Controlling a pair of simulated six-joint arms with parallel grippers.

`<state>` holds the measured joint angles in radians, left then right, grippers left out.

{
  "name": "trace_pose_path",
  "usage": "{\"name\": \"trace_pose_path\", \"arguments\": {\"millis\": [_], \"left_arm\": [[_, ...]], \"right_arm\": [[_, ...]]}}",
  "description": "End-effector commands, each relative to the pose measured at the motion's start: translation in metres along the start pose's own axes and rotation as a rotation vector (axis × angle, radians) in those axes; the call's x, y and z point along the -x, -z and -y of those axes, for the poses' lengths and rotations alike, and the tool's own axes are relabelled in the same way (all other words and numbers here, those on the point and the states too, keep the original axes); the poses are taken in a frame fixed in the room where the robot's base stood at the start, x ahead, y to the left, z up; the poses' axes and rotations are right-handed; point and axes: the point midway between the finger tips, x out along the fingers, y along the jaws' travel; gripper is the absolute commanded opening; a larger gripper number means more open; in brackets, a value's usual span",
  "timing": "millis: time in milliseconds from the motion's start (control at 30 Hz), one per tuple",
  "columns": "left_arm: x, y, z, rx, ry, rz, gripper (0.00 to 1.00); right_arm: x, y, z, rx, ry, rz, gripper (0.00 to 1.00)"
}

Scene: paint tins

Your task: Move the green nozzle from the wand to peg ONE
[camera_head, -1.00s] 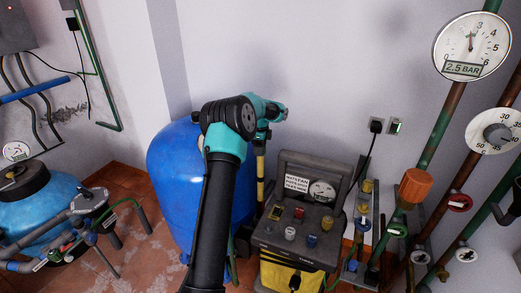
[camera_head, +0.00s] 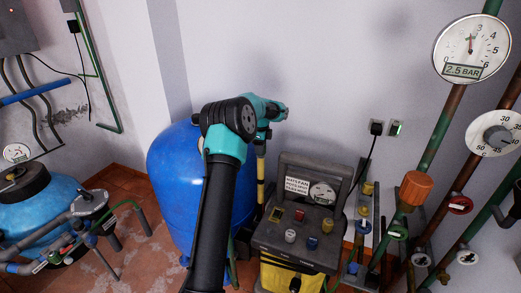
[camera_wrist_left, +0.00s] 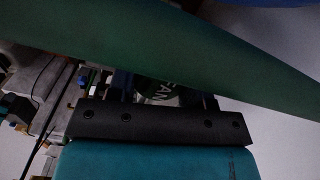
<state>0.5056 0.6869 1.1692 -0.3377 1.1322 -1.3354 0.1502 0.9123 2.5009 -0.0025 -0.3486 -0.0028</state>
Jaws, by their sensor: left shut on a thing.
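My left gripper (camera_head: 283,113) is by the upper right of the blue tank in the head view, mostly hidden behind my wrist. In the left wrist view its fingers (camera_wrist_left: 165,98) are partly covered by a large dark green shape close to the lens. Between them shows a small round green thing with white letters, which looks like the green nozzle (camera_wrist_left: 150,93). A yellow upright stick, which may be the wand (camera_head: 261,172), shows below my wrist; its top is hidden. Peg ONE cannot be made out. My right gripper is not in view.
A dark machine panel (camera_head: 268,236) bears red (camera_head: 299,214), white (camera_head: 290,235) and blue (camera_head: 312,242) pieces. Right of it stand pipes and valves, with an orange cap (camera_head: 416,188). The blue tank (camera_head: 178,170) is close to my arm. The wall space above the panel is free.

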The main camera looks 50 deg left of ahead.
Motion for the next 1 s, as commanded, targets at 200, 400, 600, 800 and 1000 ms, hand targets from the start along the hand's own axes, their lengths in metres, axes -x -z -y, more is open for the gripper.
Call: {"name": "trace_pose_path", "arguments": {"millis": [200,400,600,800,1000], "left_arm": [[0.023,0.001,0.0,0.0,0.002,-0.001,0.24],[0.026,0.003,-0.013,-0.002,-0.001,0.0,0.24],[0.028,0.008,-0.035,-0.002,-0.002,0.0,0.24],[0.032,0.016,-0.069,-0.002,-0.001,0.0,0.24],[0.035,0.025,-0.107,-0.003,-0.002,0.0,0.24]], "right_arm": [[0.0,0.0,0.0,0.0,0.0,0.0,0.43],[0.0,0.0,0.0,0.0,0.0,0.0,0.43],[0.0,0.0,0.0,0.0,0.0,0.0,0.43],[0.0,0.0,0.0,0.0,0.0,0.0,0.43],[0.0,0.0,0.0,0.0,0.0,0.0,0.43]]}}
